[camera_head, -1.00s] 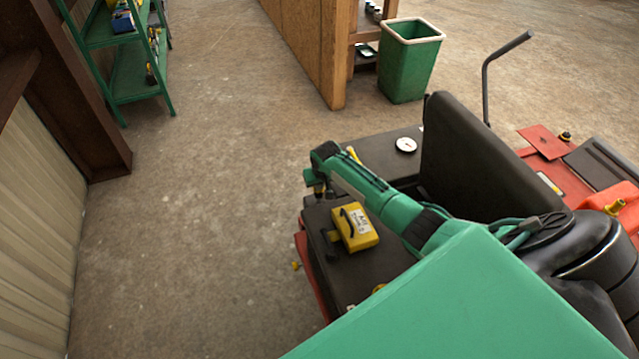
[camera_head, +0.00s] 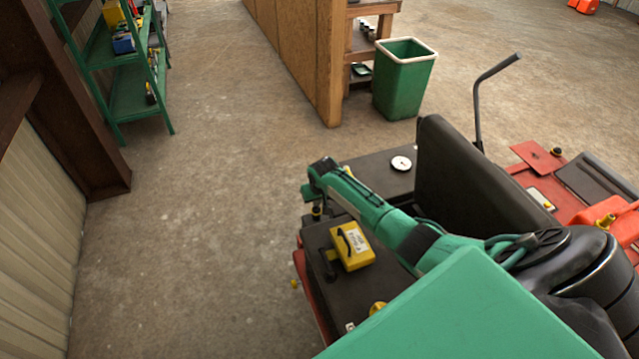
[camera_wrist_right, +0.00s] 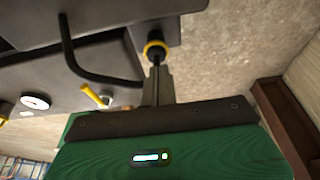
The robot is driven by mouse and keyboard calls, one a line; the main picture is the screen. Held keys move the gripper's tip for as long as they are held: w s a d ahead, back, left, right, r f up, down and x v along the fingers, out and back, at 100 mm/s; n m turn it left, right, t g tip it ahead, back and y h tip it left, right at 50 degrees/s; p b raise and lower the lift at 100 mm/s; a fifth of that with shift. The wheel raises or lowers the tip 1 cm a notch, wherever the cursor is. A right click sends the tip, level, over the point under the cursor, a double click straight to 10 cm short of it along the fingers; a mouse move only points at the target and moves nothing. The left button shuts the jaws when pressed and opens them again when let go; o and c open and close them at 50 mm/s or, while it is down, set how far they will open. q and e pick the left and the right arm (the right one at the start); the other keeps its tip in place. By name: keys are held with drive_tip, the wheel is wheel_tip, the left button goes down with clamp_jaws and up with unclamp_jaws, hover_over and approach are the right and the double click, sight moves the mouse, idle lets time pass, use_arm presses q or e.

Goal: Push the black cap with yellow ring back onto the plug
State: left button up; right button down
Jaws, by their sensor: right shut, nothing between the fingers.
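The black cap with its yellow ring (camera_wrist_right: 155,49) shows in the right wrist view on the dark deck of the machine, directly ahead of my fingertips. My right gripper (camera_wrist_right: 158,70) is shut and empty, its tips at or very near the cap; I cannot tell whether they touch. In the head view the right gripper (camera_head: 316,202) points down at the near left part of the red and black machine, with the cap (camera_head: 316,212) small and partly hidden below it. The plug under the cap is hidden. My left gripper is not in view.
A yellow labelled box (camera_head: 352,248) sits on the deck just right of the cap. A white dial (camera_head: 401,163) and a black seat back (camera_head: 462,182) are beyond. A black bent bar (camera_wrist_right: 70,50) runs close to the fingers. The concrete floor (camera_head: 190,230) to the left is clear.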

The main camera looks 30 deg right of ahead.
drive_tip(key=b+v, duration=0.1)
drive_tip(key=v, duration=0.8)
drive_tip(key=shift+r, duration=0.15)
